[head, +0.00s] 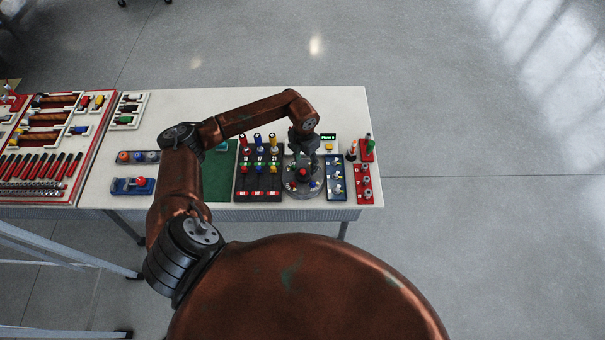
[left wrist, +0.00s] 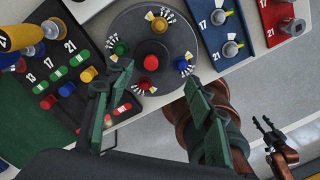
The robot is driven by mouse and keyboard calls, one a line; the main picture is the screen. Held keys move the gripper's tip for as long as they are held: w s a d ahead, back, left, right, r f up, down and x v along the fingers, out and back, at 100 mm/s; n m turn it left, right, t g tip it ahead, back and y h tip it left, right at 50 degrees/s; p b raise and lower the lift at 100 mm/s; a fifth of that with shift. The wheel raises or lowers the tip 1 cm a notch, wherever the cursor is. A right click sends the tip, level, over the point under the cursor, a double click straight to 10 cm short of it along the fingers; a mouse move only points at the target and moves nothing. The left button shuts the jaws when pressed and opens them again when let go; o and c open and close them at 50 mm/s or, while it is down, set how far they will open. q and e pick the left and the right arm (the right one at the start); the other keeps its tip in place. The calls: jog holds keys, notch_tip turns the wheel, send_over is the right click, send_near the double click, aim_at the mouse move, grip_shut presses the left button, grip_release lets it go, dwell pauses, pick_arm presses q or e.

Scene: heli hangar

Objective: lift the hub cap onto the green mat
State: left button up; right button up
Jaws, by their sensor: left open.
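In the head view my left gripper (head: 302,155) hangs over the hub. The green mat (head: 218,178) lies left of the hub. My right gripper (left wrist: 266,125) shows small in the left wrist view, away from the table.
Yellow, blue, green and red pieces ring the red one on the hub. A black numbered rack (head: 258,180) stands between mat and hub. A blue panel (head: 337,180) and a red panel (head: 366,185) are right of the hub. The white table's (head: 270,100) back strip is clear.

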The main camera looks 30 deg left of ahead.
aim_at(303, 171)
pick_arm(q)
jog(key=shift+a+f, duration=0.3)
jog(key=shift+f, duration=0.25)
jog(key=shift+a+f, duration=0.25)
jog(key=shift+f, duration=0.3)
notch_tip(303, 171, down, 4)
jog(key=shift+f+p, duration=0.15)
jog(key=shift+p, duration=0.55)
jog(key=shift+f, duration=0.6)
jog(key=shift+c, duration=0.6)
jog(key=c, duration=0.7)
jog(key=shift+r, duration=0.15)
